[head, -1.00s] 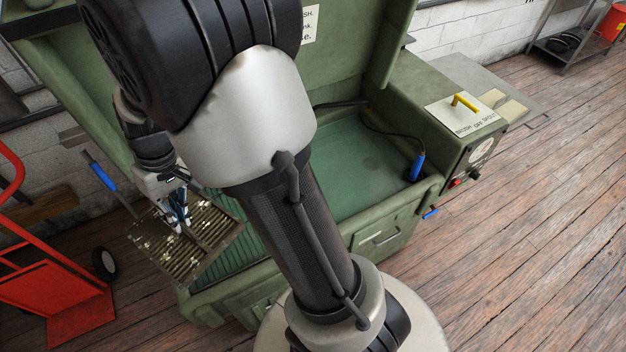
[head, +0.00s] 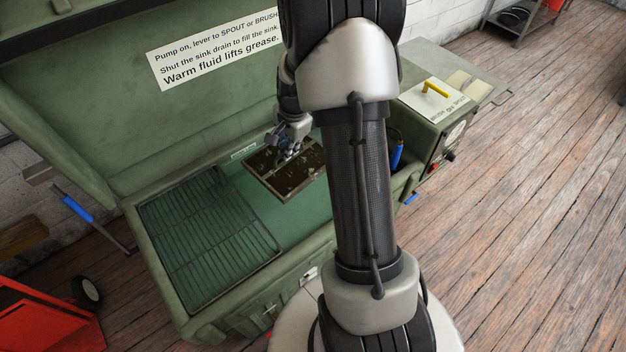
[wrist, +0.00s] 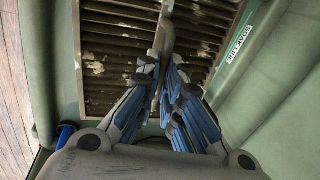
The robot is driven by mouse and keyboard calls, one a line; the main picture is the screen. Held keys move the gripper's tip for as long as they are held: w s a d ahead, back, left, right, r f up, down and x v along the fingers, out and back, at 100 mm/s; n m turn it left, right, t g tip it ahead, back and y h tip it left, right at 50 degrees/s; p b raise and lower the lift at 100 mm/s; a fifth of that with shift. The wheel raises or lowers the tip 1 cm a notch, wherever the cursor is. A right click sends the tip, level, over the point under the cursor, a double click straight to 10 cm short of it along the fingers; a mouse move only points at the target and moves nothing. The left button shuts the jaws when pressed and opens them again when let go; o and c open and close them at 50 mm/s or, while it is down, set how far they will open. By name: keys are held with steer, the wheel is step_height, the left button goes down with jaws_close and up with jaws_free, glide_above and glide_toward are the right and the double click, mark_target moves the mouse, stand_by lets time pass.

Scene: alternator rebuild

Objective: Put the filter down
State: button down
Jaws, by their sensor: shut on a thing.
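The filter (head: 273,180) is a square, dark, slatted panel with a metal frame and pale greasy spots. It is over the sink basin of the green parts washer, right of the rack; I cannot tell whether it touches the basin. In the wrist view the filter (wrist: 104,50) fills the upper middle, its slats running across. My gripper (head: 291,154) is shut on the filter's handle, a bar (wrist: 166,42) that runs up between the blue-padded fingers (wrist: 160,88). My arm hides the right part of the basin.
A wire rack (head: 207,238) covers the washer's left side. The raised lid (head: 110,105) stands behind, with a printed sign (head: 215,47). A blue-handled brush (head: 397,155) is at the right. A red hand truck (head: 40,325) stands at lower left.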

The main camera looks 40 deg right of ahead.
steer(key=shift+d+f+m, duration=0.1)
steer(key=shift+d+m, duration=0.3)
steer(key=shift+d, duration=0.2)
steer(key=shift+s+d+f, duration=0.1)
steer(key=shift+d+f, duration=0.1)
steer(key=shift+f, duration=0.05)
steer(key=shift+m, duration=0.3)
step_height(320, 180, down, 20)
steer(key=b, duration=0.6)
steer(key=shift+d+r, duration=0.1)
steer(key=shift+b, duration=0.3)
steer(key=c, duration=2.1)
jaws_free()
steer(key=shift+c, duration=0.2)
steer(key=o, duration=0.4)
